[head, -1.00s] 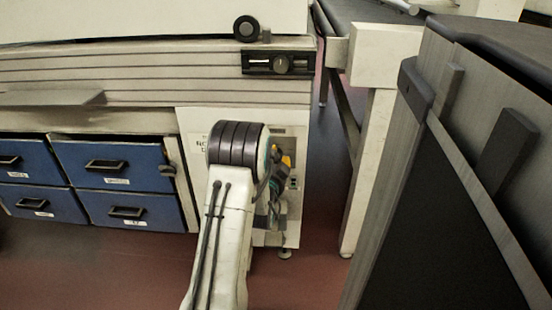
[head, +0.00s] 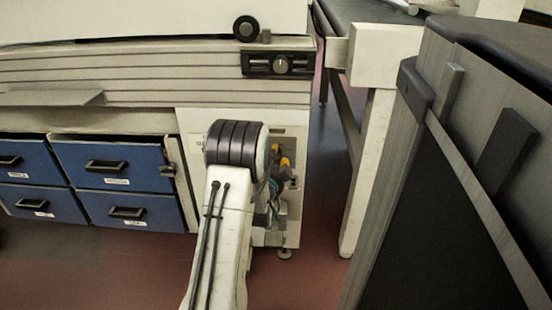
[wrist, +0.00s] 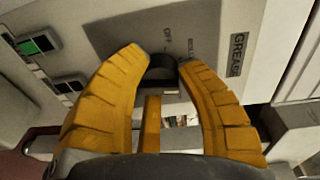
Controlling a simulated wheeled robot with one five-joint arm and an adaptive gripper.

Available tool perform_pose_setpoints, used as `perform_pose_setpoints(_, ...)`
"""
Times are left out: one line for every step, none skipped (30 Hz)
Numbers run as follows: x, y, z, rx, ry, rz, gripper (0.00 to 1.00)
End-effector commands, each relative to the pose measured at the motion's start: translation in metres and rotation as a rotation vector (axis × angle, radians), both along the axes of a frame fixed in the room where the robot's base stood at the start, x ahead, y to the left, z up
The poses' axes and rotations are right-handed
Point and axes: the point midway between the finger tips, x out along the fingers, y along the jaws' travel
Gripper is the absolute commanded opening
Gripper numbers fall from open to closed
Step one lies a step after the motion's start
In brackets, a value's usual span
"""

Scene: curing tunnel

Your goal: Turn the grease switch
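The grease switch (wrist: 162,68) is a small dark knob on a pale panel, with small lettering above it and a GREASE label (wrist: 237,55) to its right in the wrist view. In the head view, my gripper (head: 280,155) shows as yellow fingers at the white panel, and my wrist hides the switch.
A green-lit switch (wrist: 40,43) and another dark switch (wrist: 70,86) sit on the panel left of my fingers. Blue drawers (head: 115,162) are left of my arm. A grey cabinet (head: 450,150) stands close on the right. A round knob (head: 282,65) sits above the panel.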

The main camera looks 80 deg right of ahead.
Motion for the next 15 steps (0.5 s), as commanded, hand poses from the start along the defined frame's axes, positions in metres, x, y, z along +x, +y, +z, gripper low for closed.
perform_pose_setpoints(0.0035,-0.0008,0.0019,-0.006,0.001,0.006,0.39)
perform_pose_setpoints(0.0033,-0.0008,0.0019,-0.005,0.001,0.005,0.42)
perform_pose_setpoints(0.0030,-0.0007,0.0018,-0.005,0.001,0.005,0.45)
perform_pose_setpoints(0.0027,-0.0007,0.0017,-0.005,0.001,0.004,0.48)
perform_pose_setpoints(0.0024,-0.0005,0.0015,-0.004,0.001,0.004,0.51)
perform_pose_setpoints(0.0021,-0.0005,0.0013,-0.004,0.001,0.003,0.54)
perform_pose_setpoints(0.0018,-0.0004,0.0013,-0.004,0.001,0.003,0.57)
perform_pose_setpoints(0.0016,-0.0003,0.0011,-0.003,0.001,0.003,0.59)
perform_pose_setpoints(0.0014,-0.0003,0.0009,-0.003,0.001,0.002,0.60)
perform_pose_setpoints(0.0012,-0.0003,0.0008,-0.002,0.001,0.002,0.60)
perform_pose_setpoints(0.0010,-0.0002,0.0007,-0.002,0.001,0.002,0.60)
perform_pose_setpoints(0.0008,-0.0002,0.0006,-0.002,0.001,0.001,0.60)
perform_pose_setpoints(0.0007,-0.0001,0.0005,-0.002,0.001,0.001,0.60)
perform_pose_setpoints(0.0006,0.0000,0.0005,-0.001,0.001,0.001,0.60)
perform_pose_setpoints(0.0005,0.0002,0.0004,-0.001,0.001,0.001,0.60)
